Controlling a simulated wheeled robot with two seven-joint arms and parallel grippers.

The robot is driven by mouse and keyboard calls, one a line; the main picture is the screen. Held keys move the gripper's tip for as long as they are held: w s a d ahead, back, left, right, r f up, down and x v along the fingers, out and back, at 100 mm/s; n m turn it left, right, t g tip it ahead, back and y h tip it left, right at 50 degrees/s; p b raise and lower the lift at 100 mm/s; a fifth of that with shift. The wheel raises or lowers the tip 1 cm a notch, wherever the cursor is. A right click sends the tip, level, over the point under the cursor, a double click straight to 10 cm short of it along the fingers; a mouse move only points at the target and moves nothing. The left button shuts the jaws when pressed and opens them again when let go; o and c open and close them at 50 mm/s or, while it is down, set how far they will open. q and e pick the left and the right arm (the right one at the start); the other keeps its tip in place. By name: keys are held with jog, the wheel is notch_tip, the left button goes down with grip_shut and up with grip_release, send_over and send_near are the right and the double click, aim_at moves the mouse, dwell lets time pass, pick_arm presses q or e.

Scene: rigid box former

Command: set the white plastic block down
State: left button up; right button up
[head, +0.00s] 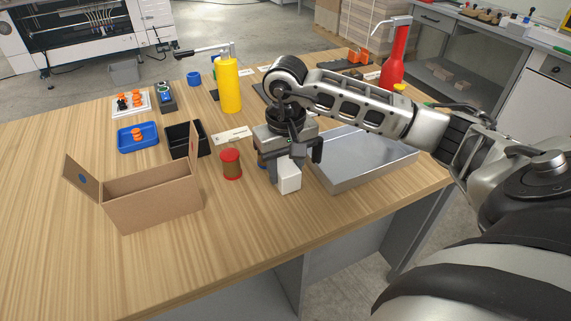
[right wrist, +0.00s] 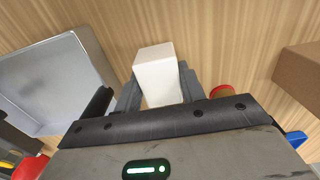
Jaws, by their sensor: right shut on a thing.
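The white plastic block (head: 289,181) shows below my right gripper (head: 292,162) in the head view. In the right wrist view the block (right wrist: 157,67) sits between the two fingers of my right gripper (right wrist: 158,88), which is shut on it. The block is upright, over or on the bare wood between the red-capped spool and the metal tray. I cannot tell whether its lower end touches the table. My left gripper is not in view.
A grey metal tray (head: 358,172) lies right of the block. A red-capped spool (head: 231,164) and an open cardboard box (head: 152,201) stand to the left. A yellow bottle (head: 229,86) stands behind. The wooden table (head: 240,225) is clear in front.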

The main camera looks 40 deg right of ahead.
jog(key=shift+f, duration=0.2)
jog(key=o, duration=1.1)
jog(key=shift+c, duration=0.2)
